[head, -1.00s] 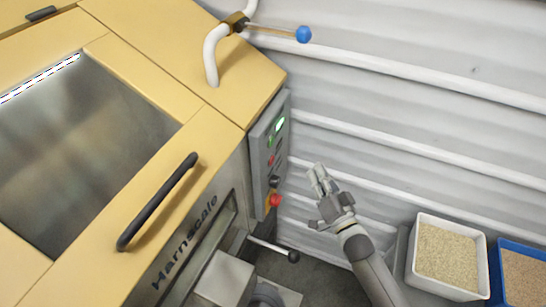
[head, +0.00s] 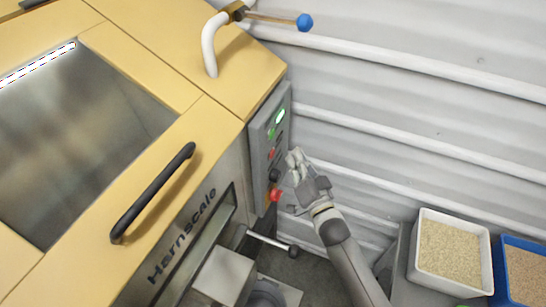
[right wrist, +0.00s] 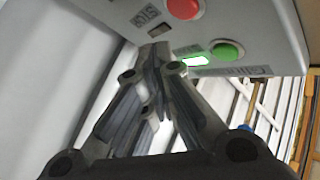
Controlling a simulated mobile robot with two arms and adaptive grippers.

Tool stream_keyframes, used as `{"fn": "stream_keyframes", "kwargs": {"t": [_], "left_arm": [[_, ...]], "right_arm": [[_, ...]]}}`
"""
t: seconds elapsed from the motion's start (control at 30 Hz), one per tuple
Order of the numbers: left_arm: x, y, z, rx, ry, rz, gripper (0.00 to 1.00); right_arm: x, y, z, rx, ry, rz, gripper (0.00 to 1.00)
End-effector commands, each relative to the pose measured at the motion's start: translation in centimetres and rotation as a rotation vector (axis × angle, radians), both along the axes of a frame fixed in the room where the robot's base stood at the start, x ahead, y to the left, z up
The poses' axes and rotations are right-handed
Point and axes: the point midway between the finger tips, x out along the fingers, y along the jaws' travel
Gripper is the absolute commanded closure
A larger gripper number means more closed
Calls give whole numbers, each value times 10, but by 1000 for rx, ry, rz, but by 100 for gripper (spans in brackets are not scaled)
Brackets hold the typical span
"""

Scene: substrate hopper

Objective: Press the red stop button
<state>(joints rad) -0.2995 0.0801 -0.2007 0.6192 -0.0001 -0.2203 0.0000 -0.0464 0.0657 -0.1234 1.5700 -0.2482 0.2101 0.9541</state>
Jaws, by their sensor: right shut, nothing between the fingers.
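The grey control panel (head: 257,135) on the side of the yellow machine carries a small red button (head: 271,154), below a green one. In the right wrist view the red button (right wrist: 183,8) is at the top, beside an upside-down label that seems to read STOP. A larger red mushroom button (head: 275,195) sits lower on the panel. My right gripper (head: 293,156) is shut and empty, just right of the panel near the small red button. Its fingertips (right wrist: 160,52) point at the panel, below the red button in the wrist view; contact cannot be told. My left gripper is not in view.
The green button (right wrist: 227,50) and a lit green display (head: 280,117) are close by. A black knob (head: 274,175) sits between the two red buttons. A lever (head: 270,243) sticks out below. Bins of grain (head: 416,262) stand at lower right. A corrugated wall is behind.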

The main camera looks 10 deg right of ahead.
Motion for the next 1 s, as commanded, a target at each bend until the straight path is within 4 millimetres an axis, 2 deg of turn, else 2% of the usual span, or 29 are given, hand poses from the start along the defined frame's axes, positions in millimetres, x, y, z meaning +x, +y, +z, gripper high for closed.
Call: {"fn": "stream_keyframes", "kwargs": {"t": [0.1,0.3,1.0], "left_arm": [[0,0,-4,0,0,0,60],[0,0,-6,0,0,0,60],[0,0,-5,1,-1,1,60]], "right_arm": [[7,10,0,2,-1,-1,100],[13,19,-1,1,2,0,100],[13,20,0,0,1,0,100]]}}
